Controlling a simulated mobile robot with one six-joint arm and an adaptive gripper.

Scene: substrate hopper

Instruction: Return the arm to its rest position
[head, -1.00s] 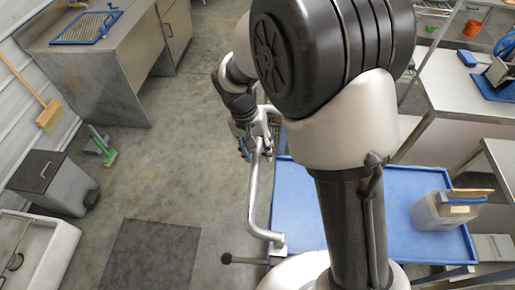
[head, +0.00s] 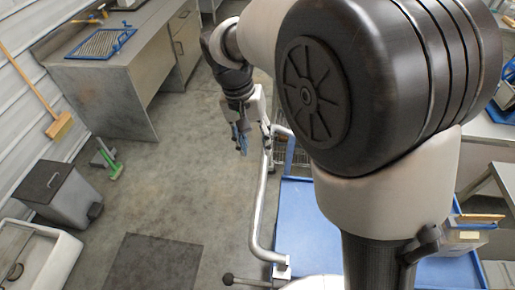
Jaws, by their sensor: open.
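My arm fills the right half of the head view, with its large dark joint close to the camera. My gripper (head: 254,146) hangs from the wrist near the middle of the view, fingers pointing down. It is open, with nothing seen between its fingers. It is over the floor side of a blue cart, close to the cart's curved metal handle (head: 262,200); I cannot tell whether they touch.
The blue cart top (head: 297,215) carries a clear bin (head: 462,238) at right, partly hidden by my arm. A steel bench (head: 110,75) stands at upper left. A grey pedal bin (head: 58,190), a broom (head: 60,125) and a sink (head: 38,262) line the left.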

